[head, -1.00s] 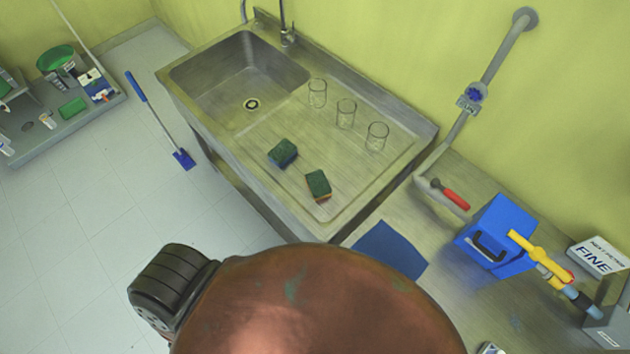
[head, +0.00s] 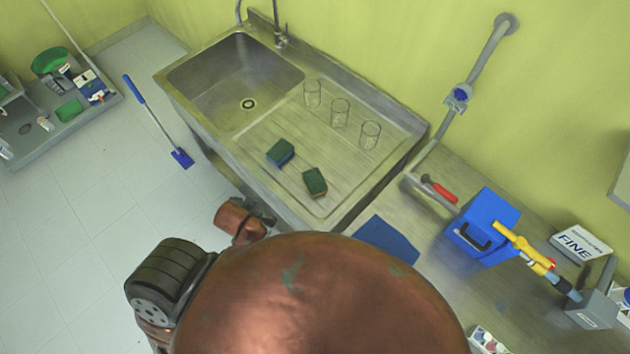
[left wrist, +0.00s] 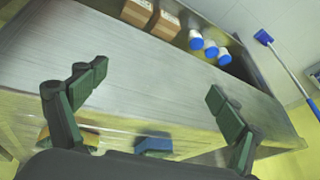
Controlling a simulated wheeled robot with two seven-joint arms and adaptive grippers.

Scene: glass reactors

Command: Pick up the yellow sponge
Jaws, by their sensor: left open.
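Two sponges with dark green tops lie on the steel drainboard in the head view. The left sponge (head: 280,152) has a blue body. My right gripper is out of view.
Several clear glasses, including one (head: 340,112), stand behind the sponges. The sink basin (head: 215,85) is to their left. A blue cloth (head: 385,243) and blue box (head: 482,228) lie on the right counter. The wrist view shows cartons (left wrist: 150,15) and blue-capped bottles (left wrist: 197,42).

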